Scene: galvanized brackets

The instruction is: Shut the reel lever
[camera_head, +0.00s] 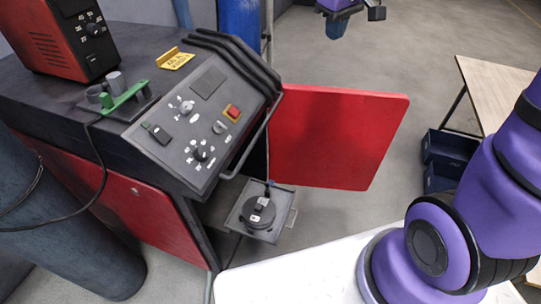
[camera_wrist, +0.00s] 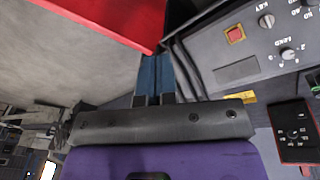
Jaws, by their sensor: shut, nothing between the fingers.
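A round black reel (camera_head: 257,213) lies on a grey metal tray (camera_head: 284,229) that sticks out below the sloping control panel of the red and black machine. A small dark piece with a bluish end (camera_head: 278,186) stands at the reel's back edge. It may be the lever, but it is too small to tell its position. My gripper (camera_head: 337,30) is at the top of the head view, above and well apart from the reel. In the wrist view its blue fingers (camera_wrist: 155,75) are together and empty. I cannot make out the reel in the wrist view.
An open red door panel (camera_head: 345,137) stands right behind the reel; it also shows in the wrist view (camera_wrist: 100,18). A bent handle bar (camera_head: 258,140) edges the control panel (camera_head: 200,125). A white surface (camera_head: 290,282) lies in front. Grey floor is clear behind the door.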

